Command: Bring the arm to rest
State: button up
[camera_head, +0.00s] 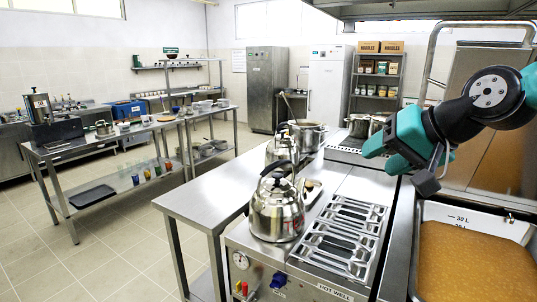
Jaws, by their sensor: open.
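My arm reaches in from the right edge in teal and black. My gripper (402,164) hangs at its end, above the right side of the steel counter and left of the pan of brown liquid. Its jaws are open and I see nothing held between them. The fingers are partly hidden by the wrist parts, and they appear clear of the counter and the pan.
A steel kettle (276,212) stands on the counter left of the slotted hot well (345,235). Another kettle (281,148) and a stockpot (307,134) stand behind. A tilting pan (462,214) of brown liquid is at right. Open floor (115,240) lies left.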

jog(key=s+a+f+n+g, duration=0.1)
jog(key=s+f+n+g, duration=0.1)
jog(key=s, duration=0.5)
jog(key=s+a+f+n+g+h, duration=0.1)
jog(key=s+a+f+n+g, duration=0.1)
jog(key=s, duration=0.6)
jog(key=s+a+f+n+g, duration=0.2)
jog(key=s+f+n+g, duration=0.2)
jog(key=s+f+n, duration=0.1)
jog(key=s+f, duration=0.1)
jog(key=s, duration=0.1)
jog(key=shift+s+a+h, duration=0.25)
jog(key=shift+s+h, duration=0.05)
jog(key=shift+s, duration=0.1)
